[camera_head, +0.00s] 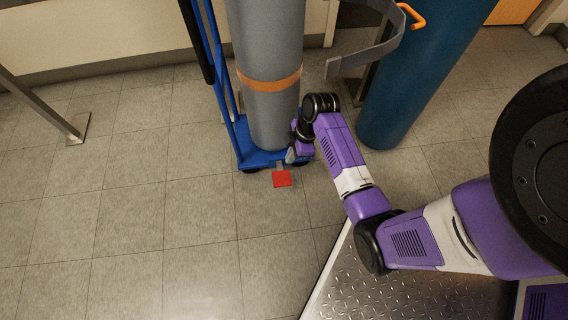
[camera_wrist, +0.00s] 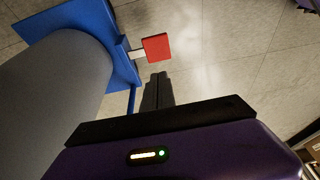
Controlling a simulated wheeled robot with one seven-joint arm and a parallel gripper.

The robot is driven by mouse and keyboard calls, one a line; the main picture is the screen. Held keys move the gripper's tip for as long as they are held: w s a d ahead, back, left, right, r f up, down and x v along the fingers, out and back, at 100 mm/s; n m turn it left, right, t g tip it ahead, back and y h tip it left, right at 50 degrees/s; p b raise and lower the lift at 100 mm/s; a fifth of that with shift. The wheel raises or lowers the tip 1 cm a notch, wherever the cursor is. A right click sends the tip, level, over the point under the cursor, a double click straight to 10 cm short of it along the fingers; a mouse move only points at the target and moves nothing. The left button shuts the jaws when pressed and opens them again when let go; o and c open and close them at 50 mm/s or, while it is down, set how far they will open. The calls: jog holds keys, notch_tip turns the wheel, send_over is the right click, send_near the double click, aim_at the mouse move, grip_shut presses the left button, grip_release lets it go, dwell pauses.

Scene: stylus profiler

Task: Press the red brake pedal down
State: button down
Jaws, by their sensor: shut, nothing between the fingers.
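The red brake pedal (camera_head: 282,178) sticks out from the front of a blue cylinder cart's base (camera_head: 256,157), low over the floor. In the wrist view the red pedal (camera_wrist: 156,47) sits on a short pale stem beside the blue base plate (camera_wrist: 75,20). My gripper (camera_head: 291,157) is beside the cart's base, a little above and to the right of the pedal in the head view. In the wrist view my gripper's fingers (camera_wrist: 157,78) are together and empty, pointing toward the pedal with a visible gap. I cannot tell the exact height between them.
A grey gas cylinder (camera_head: 268,60) with an orange band stands on the cart. A metal post foot (camera_head: 77,128) is at left. The tiled floor in front is clear.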

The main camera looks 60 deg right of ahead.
aim_at(284, 181)
jog(key=b+x, duration=0.2)
jog(key=x, duration=0.2)
jog(key=b+x, duration=0.3)
jog(key=x, duration=0.2)
jog(key=s+b+x, duration=0.1)
jog(key=b+x, duration=0.1)
jog(key=x, duration=0.2)
jog(key=shift+w+d+f+b, duration=0.1)
jog(key=shift+d+f+b, duration=0.2)
jog(key=shift+f, duration=0.15)
jog(key=shift+a, duration=0.1)
jog(key=shift+a+f+p, duration=0.15)
jog(key=shift+p, duration=0.15)
jog(key=shift+s+a+f+t+h, duration=0.2)
jog(key=shift+f+t+h, duration=0.3)
jog(key=shift+t+h, duration=0.1)
jog(key=shift+s+f+n+t+h, duration=0.1)
jog(key=shift+f+n+t+h, duration=0.2)
jog(key=shift+f+t+h, duration=0.35)
jog(key=shift+f, duration=0.55)
